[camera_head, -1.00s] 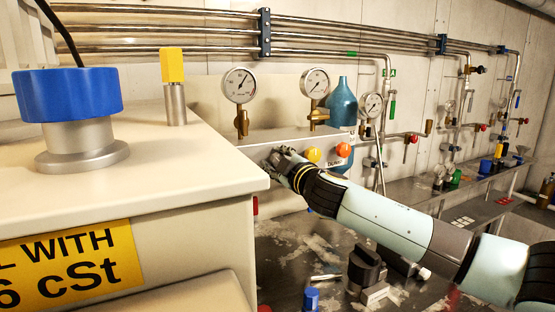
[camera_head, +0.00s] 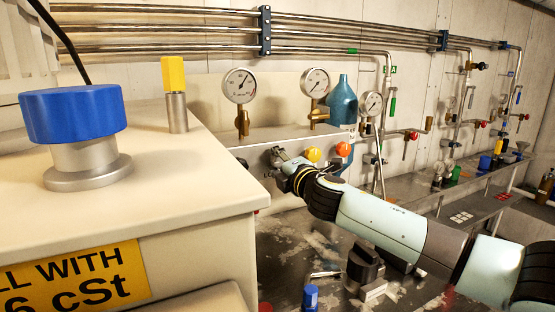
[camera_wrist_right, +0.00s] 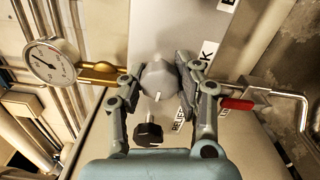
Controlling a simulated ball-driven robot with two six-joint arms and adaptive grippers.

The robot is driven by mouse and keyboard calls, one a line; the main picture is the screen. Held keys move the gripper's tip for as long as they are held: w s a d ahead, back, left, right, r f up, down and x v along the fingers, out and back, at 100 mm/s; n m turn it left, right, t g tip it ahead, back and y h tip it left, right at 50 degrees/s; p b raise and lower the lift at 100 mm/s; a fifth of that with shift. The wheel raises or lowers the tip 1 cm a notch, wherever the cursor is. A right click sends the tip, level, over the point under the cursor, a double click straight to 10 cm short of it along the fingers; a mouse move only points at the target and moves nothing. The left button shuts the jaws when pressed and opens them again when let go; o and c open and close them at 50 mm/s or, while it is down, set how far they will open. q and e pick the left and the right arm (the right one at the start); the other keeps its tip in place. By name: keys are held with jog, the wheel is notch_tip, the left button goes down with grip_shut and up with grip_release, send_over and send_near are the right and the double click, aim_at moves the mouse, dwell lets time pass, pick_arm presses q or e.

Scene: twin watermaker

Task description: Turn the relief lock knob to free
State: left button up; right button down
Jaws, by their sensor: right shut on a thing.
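In the right wrist view, a grey knob (camera_wrist_right: 158,82) with a white pointer mark sits on the pale panel between the two fingers of my right gripper (camera_wrist_right: 160,73). The fingers are shut on it from both sides. The label beside it is partly hidden; a "K" shows above, and lettering like "RELIEF" shows below. In the head view, my right gripper (camera_head: 276,160) reaches the left part of the panel front, and its fingers and arm hide the knob. My left gripper is not in view.
A black knob (camera_wrist_right: 148,136) sits just below the held knob in the wrist view. A gauge (camera_wrist_right: 50,62) with brass fitting is left, a red-handled valve (camera_wrist_right: 238,103) right. Yellow (camera_head: 313,154) and orange (camera_head: 344,149) knobs are close by. A beige cabinet (camera_head: 200,170) stands at the left.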

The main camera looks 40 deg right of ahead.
jog(key=shift+f+n, duration=0.15)
jog(key=shift+n, duration=0.25)
jog(key=c, duration=0.9)
grip_release()
jog(key=v, duration=1.2)
jog(key=shift+s, duration=0.1)
